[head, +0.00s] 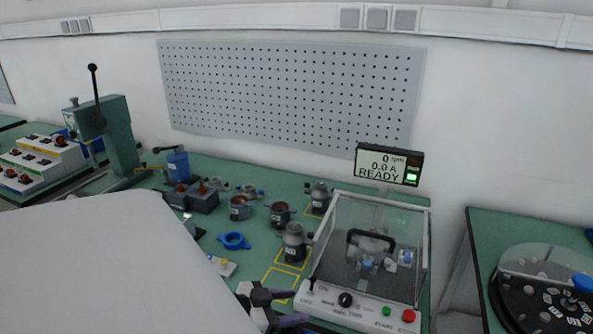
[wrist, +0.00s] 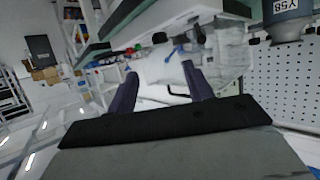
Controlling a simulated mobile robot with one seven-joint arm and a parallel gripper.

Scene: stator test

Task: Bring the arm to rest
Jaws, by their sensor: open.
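My gripper (head: 283,306) shows at the lower middle of the head view, in front of the green bench and left of the tester's control panel. In the wrist view my gripper (wrist: 158,80) has its two dark fingers apart, with nothing between them. A large pale part of my own body fills the lower left of the head view and hides some of the bench.
A tester with a clear cover (head: 345,225) stands on the bench (head: 210,165); its display (head: 389,164) reads READY. Several motor parts, a blue ring (head: 234,241) and a press (head: 105,130) stand leftward. A round dial table (head: 545,290) is at right.

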